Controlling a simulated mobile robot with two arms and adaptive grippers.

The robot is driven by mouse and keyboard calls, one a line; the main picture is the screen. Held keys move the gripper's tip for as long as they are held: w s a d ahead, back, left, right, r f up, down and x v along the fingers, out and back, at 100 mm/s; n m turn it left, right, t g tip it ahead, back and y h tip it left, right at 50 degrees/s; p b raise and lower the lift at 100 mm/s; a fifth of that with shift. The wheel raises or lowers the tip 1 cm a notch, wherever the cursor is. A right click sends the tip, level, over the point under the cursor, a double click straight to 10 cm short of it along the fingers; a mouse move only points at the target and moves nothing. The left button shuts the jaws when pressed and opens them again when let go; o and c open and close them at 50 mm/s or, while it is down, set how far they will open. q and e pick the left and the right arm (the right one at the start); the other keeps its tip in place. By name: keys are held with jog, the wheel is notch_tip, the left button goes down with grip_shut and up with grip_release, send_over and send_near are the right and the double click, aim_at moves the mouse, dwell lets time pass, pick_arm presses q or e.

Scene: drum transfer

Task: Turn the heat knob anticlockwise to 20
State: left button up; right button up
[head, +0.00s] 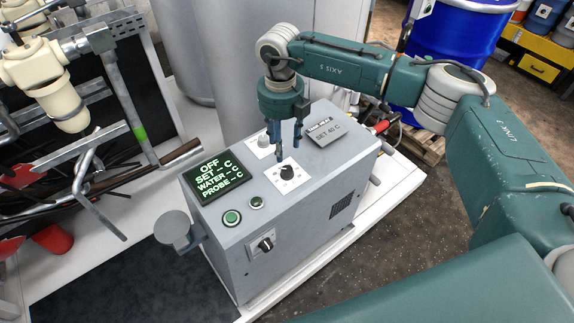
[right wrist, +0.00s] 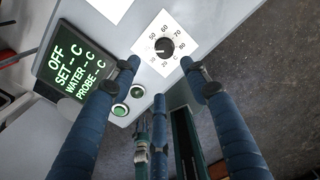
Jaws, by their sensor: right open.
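The heat knob (head: 287,172) is a small black knob on a white dial plate on top of a grey control box (head: 318,179). In the right wrist view the knob (right wrist: 164,46) sits among printed numbers up to 80 with a °C mark; its pointer is too small to read surely. My right gripper (head: 287,152) points down over the dial, its fingers apart and empty. In the right wrist view its fingertips (right wrist: 159,72) are spread just below the knob, apart from it. The display (head: 211,174) reads OFF, with dashes for set, water and probe. My left gripper is not in view.
A "SET 40 C" plate (head: 325,131) stands behind the dial.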

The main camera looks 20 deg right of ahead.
aim_at(287, 169)
jog(key=f+p, duration=0.1)
jog(key=f, duration=0.2)
jog(key=f+p, duration=0.1)
jog(key=f, duration=0.2)
jog(key=d+f+p, duration=0.1)
jog(key=f, duration=0.2)
jog(key=shift+f, duration=0.8)
jog(key=c, duration=1.1)
